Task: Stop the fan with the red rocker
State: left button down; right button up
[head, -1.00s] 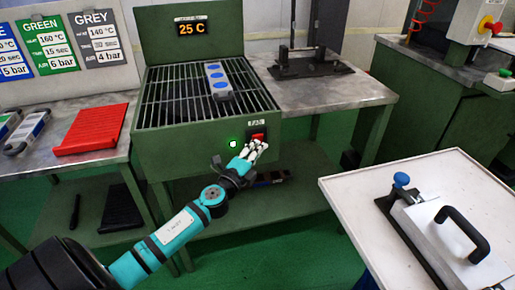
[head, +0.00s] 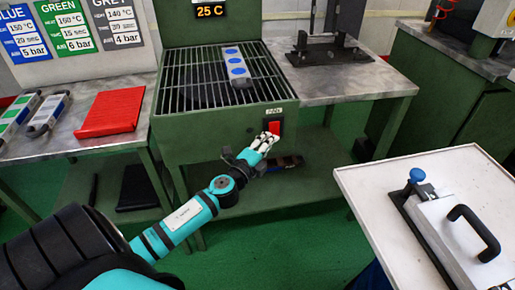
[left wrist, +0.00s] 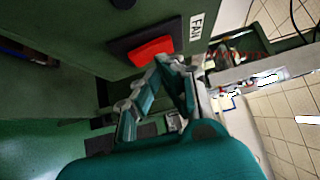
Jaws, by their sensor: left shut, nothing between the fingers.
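The red rocker (head: 274,128) sits in a black frame under a FAN label on the front of the green cooling unit (head: 200,150). My left gripper (head: 266,141) is shut and empty, its fingertips just below the rocker. In the left wrist view the rocker (left wrist: 152,51) shows close beside the shut fingertips (left wrist: 172,62); I cannot tell whether they touch it. The round lamp (head: 250,131) left of the rocker is dark. My right gripper is not in view.
A grey mould with blue ovals (head: 237,66) lies on the unit's grille (head: 190,88). A red tray (head: 110,110) is on the left bench. A white table (head: 375,180) with a handled metal mould (head: 455,235) stands at the right. Green floor lies between.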

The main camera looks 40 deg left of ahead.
pick_arm(q)
jog(key=s, duration=0.9)
jog(key=shift+s+d+f, duration=0.15)
jog(key=shift+s+d, duration=0.1)
jog(key=shift+d, duration=0.15)
